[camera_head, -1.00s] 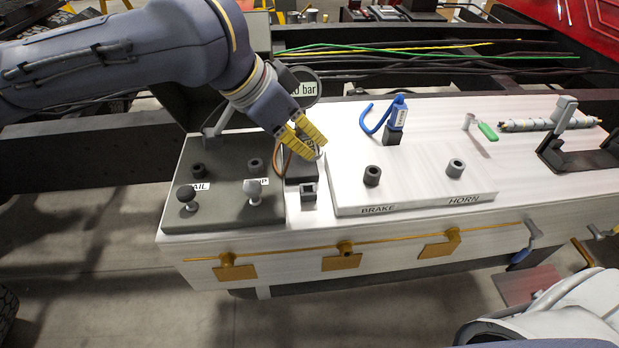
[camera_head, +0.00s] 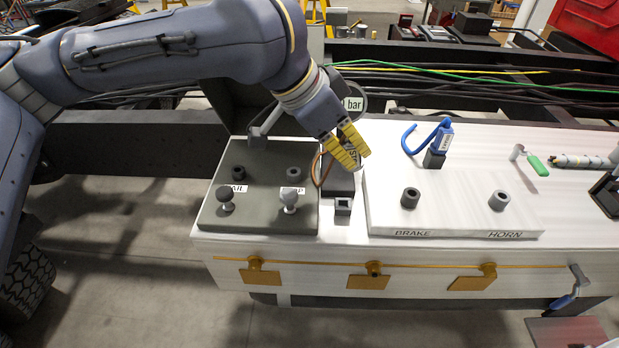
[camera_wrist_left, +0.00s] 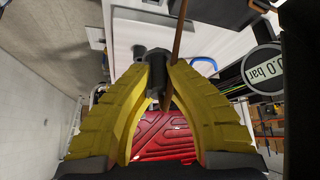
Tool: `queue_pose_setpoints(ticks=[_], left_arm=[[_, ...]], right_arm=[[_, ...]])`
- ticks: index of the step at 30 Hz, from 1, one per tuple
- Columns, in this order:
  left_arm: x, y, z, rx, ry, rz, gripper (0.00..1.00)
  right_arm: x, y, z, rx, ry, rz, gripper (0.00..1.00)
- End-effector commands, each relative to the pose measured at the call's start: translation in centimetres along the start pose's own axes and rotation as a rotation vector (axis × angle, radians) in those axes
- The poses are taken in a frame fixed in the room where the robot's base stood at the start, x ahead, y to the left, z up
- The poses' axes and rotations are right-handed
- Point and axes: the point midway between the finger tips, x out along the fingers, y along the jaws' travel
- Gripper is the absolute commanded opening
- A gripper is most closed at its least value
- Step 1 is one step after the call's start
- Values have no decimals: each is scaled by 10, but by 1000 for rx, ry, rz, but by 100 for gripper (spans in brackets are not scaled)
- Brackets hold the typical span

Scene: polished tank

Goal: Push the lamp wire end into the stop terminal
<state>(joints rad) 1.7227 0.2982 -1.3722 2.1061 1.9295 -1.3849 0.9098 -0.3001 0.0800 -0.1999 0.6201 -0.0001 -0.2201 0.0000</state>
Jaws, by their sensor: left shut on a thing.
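The dark panel (camera_head: 262,215) at the left of the bench has two dark round terminals at its back and two knobs at its front. The stop terminal (camera_head: 294,173) is the right one, behind a partly hidden label ending in "P". My left gripper (camera_head: 359,160) is right of it, above the dark block beside the panel. Its yellow fingers are shut on the dark lamp wire end (camera_wrist_left: 157,72), seen between the fingertips in the left wrist view. A brown wire (camera_head: 316,168) loops down left of the fingers. My right gripper is not in view.
A white panel (camera_head: 450,215) with BRAKE and HORN sockets lies to the right. A small square socket (camera_head: 343,206) stands in front of the dark block. A round gauge (camera_head: 353,103) is behind my gripper.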

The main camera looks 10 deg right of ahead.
Motion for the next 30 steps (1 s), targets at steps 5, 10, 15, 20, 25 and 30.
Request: queue_pose_setpoints(ticks=[5,10,15,20,25,30], left_arm=[[0,0,0,0,0,0,0],[0,0,0,0,0,0,0],[0,0,0,0,0,0,0],[0,0,0,0,0,0,0],[-5,0,-3,1,1,-3,0],[-9,-13,4,-95,-22,-62,0]], right_arm=[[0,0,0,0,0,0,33],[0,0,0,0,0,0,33],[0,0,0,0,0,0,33],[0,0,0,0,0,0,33],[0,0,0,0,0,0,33],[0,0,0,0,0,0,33]])
